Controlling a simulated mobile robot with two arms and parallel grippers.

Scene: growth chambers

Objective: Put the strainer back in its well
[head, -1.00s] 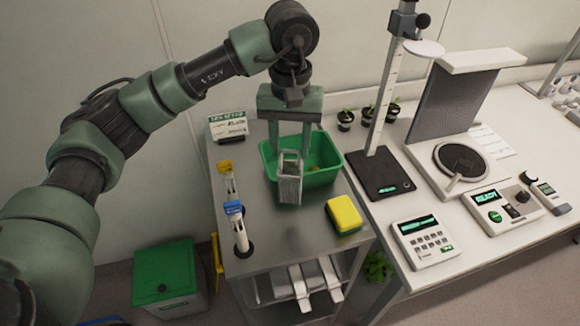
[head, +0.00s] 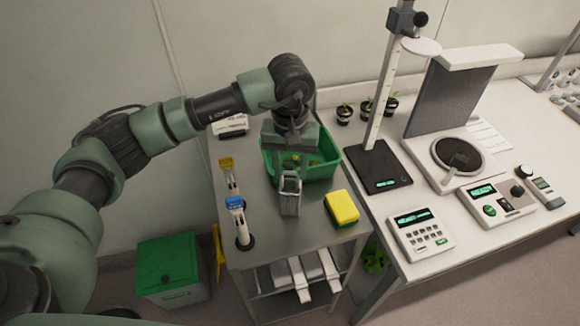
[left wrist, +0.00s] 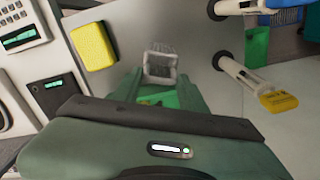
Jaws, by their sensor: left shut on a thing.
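My left gripper (head: 290,172) is shut on the strainer (head: 290,197), a small grey mesh basket with a raised frame. It holds the strainer at the front edge of the green tub (head: 328,172) on the steel cart. In the left wrist view the strainer (left wrist: 160,66) shows between the fingertips, with part of the green tub (left wrist: 168,99) nearer the palm. I cannot tell whether the strainer touches the cart top. I cannot make out a separate well. My right gripper is not in view.
A yellow sponge (head: 342,207) lies to the right. The cart top (head: 295,236) is clear in front. A white bench with instruments stands at the right.

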